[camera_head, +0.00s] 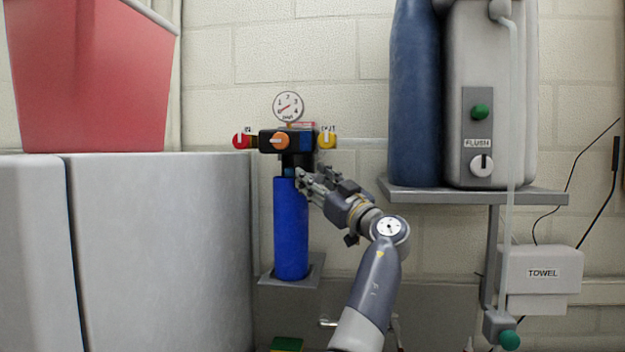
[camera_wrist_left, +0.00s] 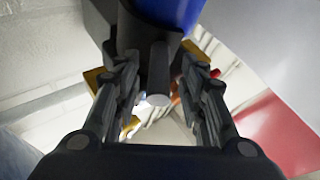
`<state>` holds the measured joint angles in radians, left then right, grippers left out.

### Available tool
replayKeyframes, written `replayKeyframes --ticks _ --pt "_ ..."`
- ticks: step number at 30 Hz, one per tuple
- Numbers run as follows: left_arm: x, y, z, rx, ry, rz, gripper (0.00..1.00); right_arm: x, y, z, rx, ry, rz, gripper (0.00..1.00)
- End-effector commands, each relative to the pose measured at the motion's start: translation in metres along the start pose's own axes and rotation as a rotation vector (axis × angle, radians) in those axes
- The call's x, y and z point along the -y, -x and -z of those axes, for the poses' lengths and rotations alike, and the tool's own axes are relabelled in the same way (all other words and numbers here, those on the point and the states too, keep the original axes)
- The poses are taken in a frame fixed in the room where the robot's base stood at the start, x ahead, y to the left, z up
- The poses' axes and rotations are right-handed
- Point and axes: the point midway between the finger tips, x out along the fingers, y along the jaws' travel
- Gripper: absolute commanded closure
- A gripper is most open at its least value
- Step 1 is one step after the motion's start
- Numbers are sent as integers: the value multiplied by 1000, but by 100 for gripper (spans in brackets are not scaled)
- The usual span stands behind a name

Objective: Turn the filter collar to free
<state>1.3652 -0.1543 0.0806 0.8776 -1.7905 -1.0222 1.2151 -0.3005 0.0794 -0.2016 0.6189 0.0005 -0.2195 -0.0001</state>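The blue filter housing (camera_head: 291,232) hangs upright below a black filter head (camera_head: 289,139) on the wall. The dark collar (camera_head: 297,159) is at the top of the housing, partly hidden by my gripper. My left gripper (camera_head: 304,179) reaches it from the right. In the left wrist view, the gripper (camera_wrist_left: 160,88) has its two fingers apart, one on each side of a dark lug (camera_wrist_left: 158,75) on the collar. Gaps seem to show between lug and fingers; contact is not clear. The blue housing (camera_wrist_left: 178,12) is at the top of that view. My right gripper is not in view.
A gauge (camera_head: 288,106) sits above the head, with a red knob (camera_head: 241,141), an orange knob (camera_head: 280,141) and a yellow knob (camera_head: 327,140). A shelf (camera_head: 470,194) with tanks is at right. A grey cabinet (camera_head: 160,240) and red bin (camera_head: 92,80) fill the left.

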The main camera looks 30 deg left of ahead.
Motion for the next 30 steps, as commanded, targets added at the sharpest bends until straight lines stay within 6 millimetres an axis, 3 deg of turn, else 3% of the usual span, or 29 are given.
replayKeyframes --ticks 15,21,28,30 --pt "0 96 -4 4 -1 -1 62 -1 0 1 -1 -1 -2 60" --pt "1 108 -3 4 0 2 62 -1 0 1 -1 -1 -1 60" --pt "1 109 -3 4 0 2 62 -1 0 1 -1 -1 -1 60" --pt "1 108 -4 6 2 2 76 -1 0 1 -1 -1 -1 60"
